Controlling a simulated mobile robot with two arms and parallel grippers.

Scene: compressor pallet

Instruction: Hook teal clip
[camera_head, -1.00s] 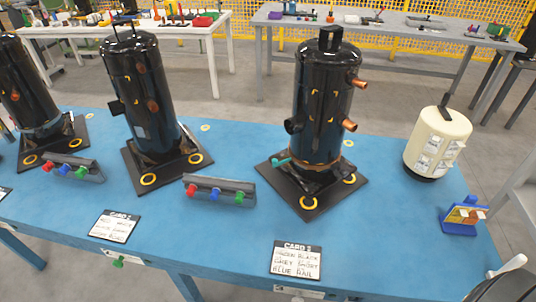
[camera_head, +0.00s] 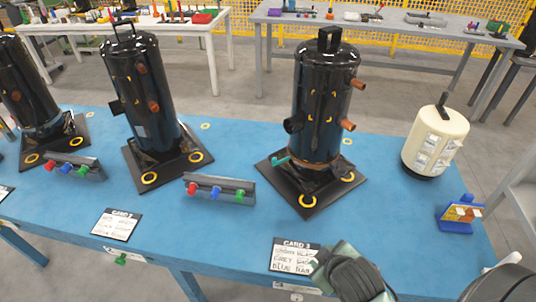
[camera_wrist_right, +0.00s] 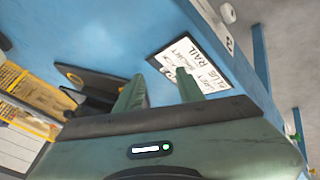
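A small teal clip (camera_head: 282,161) shows at the left foot of the right-hand black compressor (camera_head: 322,100), low beside its base plate (camera_head: 306,201). From here I cannot tell whether it is hooked on anything. My right gripper (camera_head: 335,256) is over the table's front edge, covering part of card 3 (camera_head: 285,256), well below and right of the clip in the head view. In the right wrist view its two green fingers (camera_wrist_right: 160,92) stand apart with nothing between them. The teal clip is not seen there. My left gripper is not in view.
A rail (camera_head: 220,187) with red, blue and green clips lies left of the compressor, with another beside the middle compressor (camera_head: 143,90). A cream tank (camera_head: 434,140) and a blue stand (camera_head: 459,214) are at right. The blue table (camera_head: 390,215) is clear between them.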

